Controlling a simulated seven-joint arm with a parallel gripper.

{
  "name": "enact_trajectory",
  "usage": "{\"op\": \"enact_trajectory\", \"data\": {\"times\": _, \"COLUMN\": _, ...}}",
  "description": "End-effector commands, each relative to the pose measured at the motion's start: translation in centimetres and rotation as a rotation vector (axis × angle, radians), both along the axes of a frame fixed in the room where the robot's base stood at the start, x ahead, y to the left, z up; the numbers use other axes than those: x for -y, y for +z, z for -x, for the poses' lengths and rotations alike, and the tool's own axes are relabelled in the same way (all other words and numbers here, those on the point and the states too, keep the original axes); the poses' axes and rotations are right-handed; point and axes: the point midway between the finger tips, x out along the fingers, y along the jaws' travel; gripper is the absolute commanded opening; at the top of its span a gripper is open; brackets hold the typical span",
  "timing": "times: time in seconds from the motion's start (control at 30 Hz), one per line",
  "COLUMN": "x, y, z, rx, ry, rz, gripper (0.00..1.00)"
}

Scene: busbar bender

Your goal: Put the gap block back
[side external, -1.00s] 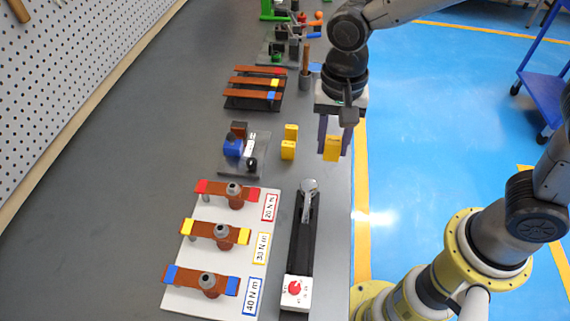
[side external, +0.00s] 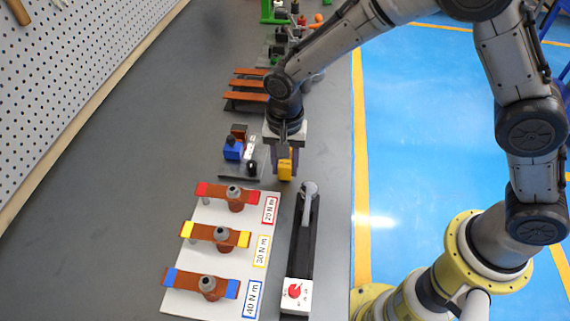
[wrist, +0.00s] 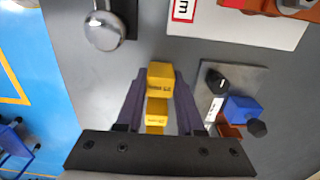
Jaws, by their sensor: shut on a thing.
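My gripper (side external: 284,168) is shut on a yellow gap block (side external: 285,171), low near the bench to the right of the bender. In the wrist view the purple fingers (wrist: 158,95) flank yellow labelled faces, with the gap block (wrist: 160,76) near the tips. A second yellow face shows nearer the palm; I cannot tell if it is the same block. Contact between block and bench is unclear. The other yellow pieces on the bench are hidden.
A white board (side external: 188,262) with copper bars and torque labels lies in front. A torque wrench (side external: 300,240) lies to its right, also in the wrist view (wrist: 104,28). Copper bars on a rack (side external: 245,92) stand behind. The left bench is clear.

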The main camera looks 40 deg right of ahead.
Motion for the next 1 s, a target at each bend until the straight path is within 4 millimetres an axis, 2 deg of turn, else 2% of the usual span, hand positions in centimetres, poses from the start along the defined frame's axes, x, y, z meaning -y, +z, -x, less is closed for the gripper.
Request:
{"op": "enact_trajectory", "data": {"times": 0.4, "x": -0.01, "y": -0.63, "z": -0.03, "rx": 0.002, "ry": 0.000, "rz": -0.001, "gripper": 0.00}}
{"op": "enact_trajectory", "data": {"times": 0.43, "x": -0.02, "y": -0.62, "z": -0.03, "rx": 0.002, "ry": 0.000, "rz": -0.001, "gripper": 0.40}}
{"op": "enact_trajectory", "data": {"times": 0.57, "x": -0.01, "y": -0.61, "z": -0.03, "rx": 0.002, "ry": 0.000, "rz": -0.001, "gripper": 0.64}}
{"op": "enact_trajectory", "data": {"times": 0.6, "x": -0.01, "y": -0.60, "z": -0.03, "rx": 0.002, "ry": 0.000, "rz": -0.001, "gripper": 0.67}}
{"op": "enact_trajectory", "data": {"times": 0.87, "x": -0.01, "y": -0.55, "z": -0.02, "rx": 0.002, "ry": 0.000, "rz": -0.001, "gripper": 0.67}}
{"op": "enact_trajectory", "data": {"times": 1.0, "x": -0.03, "y": 0.35, "z": -0.06, "rx": 0.004, "ry": 0.000, "rz": -0.002, "gripper": 0.67}}
